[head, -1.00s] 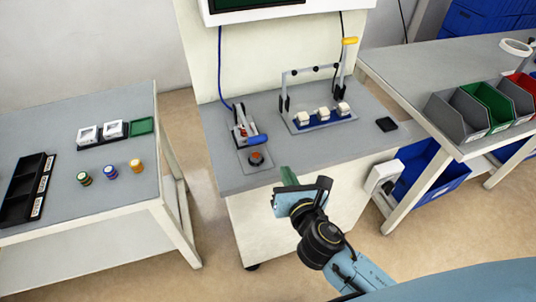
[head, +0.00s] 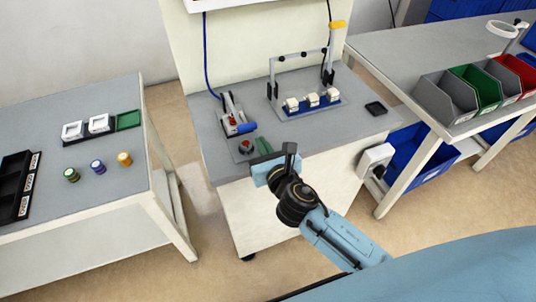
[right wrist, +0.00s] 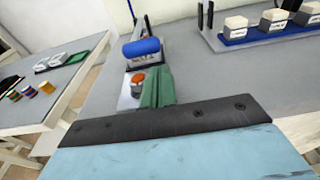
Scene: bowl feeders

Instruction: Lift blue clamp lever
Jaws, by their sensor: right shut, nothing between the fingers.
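The blue clamp lever (head: 242,129) lies low on its grey clamp at the left of the middle bench. It also shows in the right wrist view (right wrist: 141,47), above a red-orange button (right wrist: 138,77). My right gripper (head: 263,148) is at the bench's front edge, just in front of the lever and beside the button. Its green fingers (right wrist: 157,88) are shut and empty, apart from the lever. My left gripper is in neither view.
A small black tray (head: 375,108) lies further right. Side tables hold coloured spools (head: 98,166) and bins (head: 446,97).

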